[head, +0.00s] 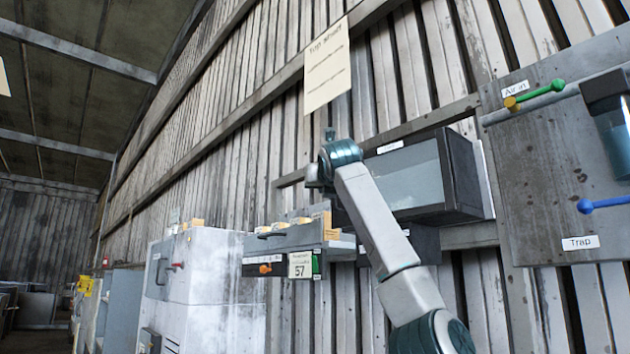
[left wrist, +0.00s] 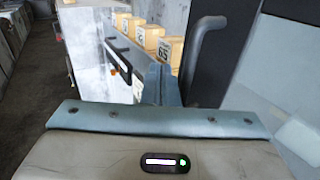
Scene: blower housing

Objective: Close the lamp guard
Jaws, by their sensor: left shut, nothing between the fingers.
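A dark box with a pale glassy front (head: 412,178) hangs on the plank wall in the head view; its small label is too small to read. I cannot tell for sure that this is the lamp guard. In the left wrist view a dark curved handle (left wrist: 204,48) stands beside a pale bluish panel (left wrist: 265,75) on the right. My left gripper (left wrist: 160,82) is shut and empty, just left of and below the handle in that view; I cannot tell whether it touches. In the head view my arm crosses in front of the box and its gripper is not clear. My right gripper is not in view.
A grey shelf unit (head: 290,238) with yellow numbered blocks (left wrist: 153,38) and a "57" tag is left of the box. White cabinets (head: 215,280) stand farther left. A panel with green and blue levers (head: 560,170) is at the right. A paper sheet hangs above.

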